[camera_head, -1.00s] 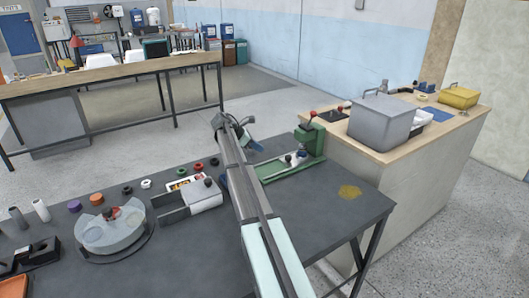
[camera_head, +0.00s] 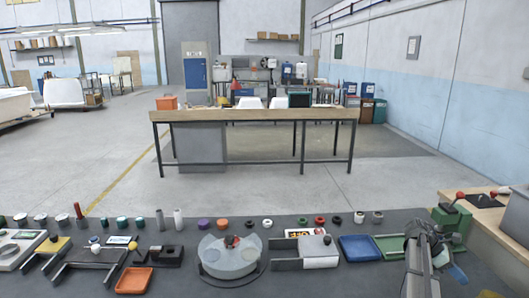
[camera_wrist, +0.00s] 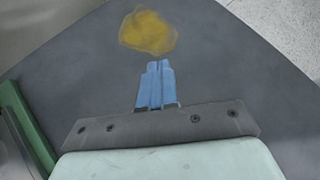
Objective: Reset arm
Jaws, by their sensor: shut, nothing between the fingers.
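My gripper (camera_head: 457,272) is at the right of the head view, above the right end of the dark workbench (camera_head: 350,287). In the wrist view its two blue fingers (camera_wrist: 155,86) are together and hold nothing. They point at the dark bench top, short of a yellow stain (camera_wrist: 148,32). My arm hides part of the green fixture in the head view.
A green fixture (camera_head: 395,246) and a blue tray (camera_head: 359,249) lie left of my arm. A round grey turntable (camera_head: 229,262), an orange tray (camera_head: 134,281) and several small rings and cylinders stand farther left. A wooden counter (camera_head: 480,235) adjoins at right.

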